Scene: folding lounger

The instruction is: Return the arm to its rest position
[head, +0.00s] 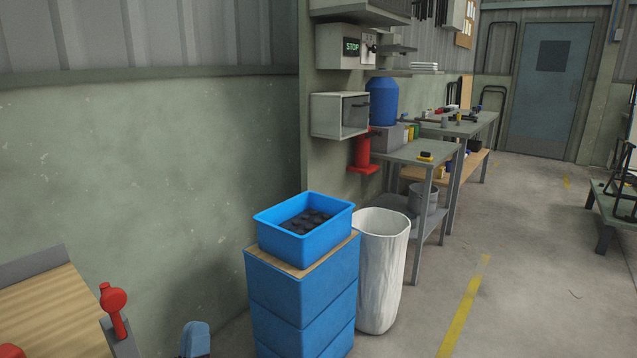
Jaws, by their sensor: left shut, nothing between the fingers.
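What looks like the tip of my left gripper (195,339) shows at the bottom edge, left of the blue crates, as a small blue-grey rounded shape. It is shut and holds nothing. Most of it and of its arm is below the picture. It is apart from the crates and right of the wooden bench. My right gripper is not in view. No folding lounger can be made out.
A wooden-topped bench (50,315) with a red clamp-like part (113,299) is at lower left. Stacked blue crates (300,298) bear an open blue bin (304,245) of dark parts. A white sack (383,280) stands beside them.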

